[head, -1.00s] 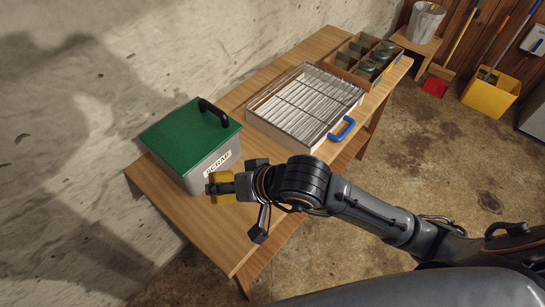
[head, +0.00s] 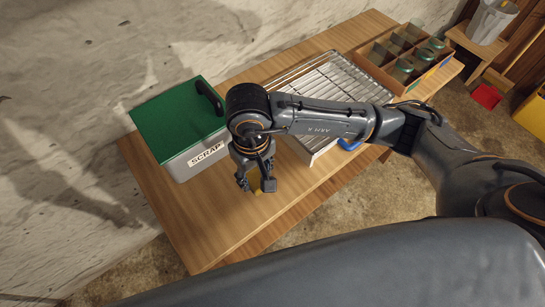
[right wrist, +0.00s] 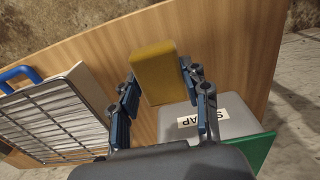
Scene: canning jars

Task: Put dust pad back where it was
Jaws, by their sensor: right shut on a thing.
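The dust pad is a yellow block; it shows large in the right wrist view (right wrist: 155,68) between the fingers, and only a sliver shows in the head view (head: 257,191). My right gripper (head: 256,187) points down over the bare wooden table (head: 205,235), in front of the scrap box, and is shut on the pad. I cannot tell whether the pad touches the tabletop. My left gripper is in neither view.
A grey scrap box with a green lid (head: 178,118) stands at the table's left back. A wire rack over a white tray (head: 335,82), partly behind my arm, and a box of jars (head: 405,58) stand to the right. The table's near-left part is bare.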

